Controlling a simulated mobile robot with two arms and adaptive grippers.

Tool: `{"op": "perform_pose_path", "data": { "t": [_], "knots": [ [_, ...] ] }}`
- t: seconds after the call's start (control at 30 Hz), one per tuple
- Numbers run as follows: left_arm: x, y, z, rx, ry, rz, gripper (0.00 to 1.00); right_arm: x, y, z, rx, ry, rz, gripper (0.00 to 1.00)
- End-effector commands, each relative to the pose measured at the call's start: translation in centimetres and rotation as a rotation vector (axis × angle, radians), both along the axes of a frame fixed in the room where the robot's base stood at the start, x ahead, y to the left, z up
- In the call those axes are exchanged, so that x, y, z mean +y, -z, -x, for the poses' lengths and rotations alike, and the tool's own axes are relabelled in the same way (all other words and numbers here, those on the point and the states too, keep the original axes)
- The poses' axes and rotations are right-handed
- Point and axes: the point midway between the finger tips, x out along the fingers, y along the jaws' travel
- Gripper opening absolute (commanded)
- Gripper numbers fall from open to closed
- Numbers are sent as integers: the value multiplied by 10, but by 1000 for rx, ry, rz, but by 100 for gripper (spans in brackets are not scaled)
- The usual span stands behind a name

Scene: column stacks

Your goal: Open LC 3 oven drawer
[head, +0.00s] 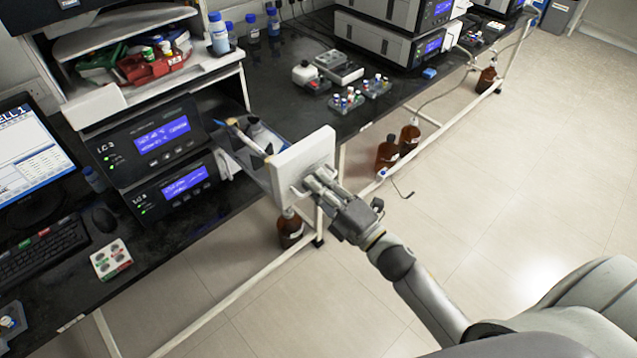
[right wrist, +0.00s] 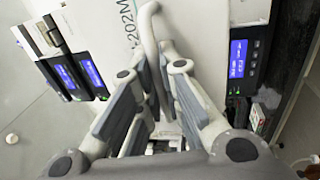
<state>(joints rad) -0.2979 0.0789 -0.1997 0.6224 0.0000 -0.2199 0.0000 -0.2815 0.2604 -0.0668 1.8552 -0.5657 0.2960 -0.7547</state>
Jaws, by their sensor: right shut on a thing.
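The LC 3 stack (head: 150,150) stands on the black bench in the head view, with two black modules and blue displays. Its drawer (head: 255,155) is pulled out to the right, with dark and light parts visible inside. The white drawer front (head: 303,160) faces my right gripper (head: 318,185), which is shut on the drawer's handle. In the right wrist view the gripper fingers (right wrist: 163,75) close around the pale handle (right wrist: 150,35) in front of the white panel (right wrist: 205,45). The fingers hide part of the handle. My left gripper is not in view.
A monitor (head: 30,150), a keyboard (head: 40,245) and a vial rack (head: 111,259) are at the left. Brown bottles (head: 388,153) stand on the floor under the bench edge. More instruments (head: 395,35) stand at the back. The floor (head: 480,190) at the right is clear.

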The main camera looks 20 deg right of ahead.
Motion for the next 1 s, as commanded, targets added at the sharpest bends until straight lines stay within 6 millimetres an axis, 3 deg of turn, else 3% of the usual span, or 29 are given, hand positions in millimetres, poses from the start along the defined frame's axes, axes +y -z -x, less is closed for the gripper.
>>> {"op": "perform_pose_path", "data": {
  "t": [0.1, 0.13, 0.3, 0.73, 1.0],
  "knots": [
    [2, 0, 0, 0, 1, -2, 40, 0, 0, 0, 1, 1, 0, 0],
    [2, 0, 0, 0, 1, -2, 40, 0, 0, 0, 1, 1, 0, 8],
    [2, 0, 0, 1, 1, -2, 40, 0, 0, 0, 1, 1, 0, 29],
    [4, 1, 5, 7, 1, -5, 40, -2, 2, 5, 2, 1, 0, 29],
    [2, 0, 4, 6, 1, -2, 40, -16, 10, 44, 5, 3, -1, 29]
  ]
}}
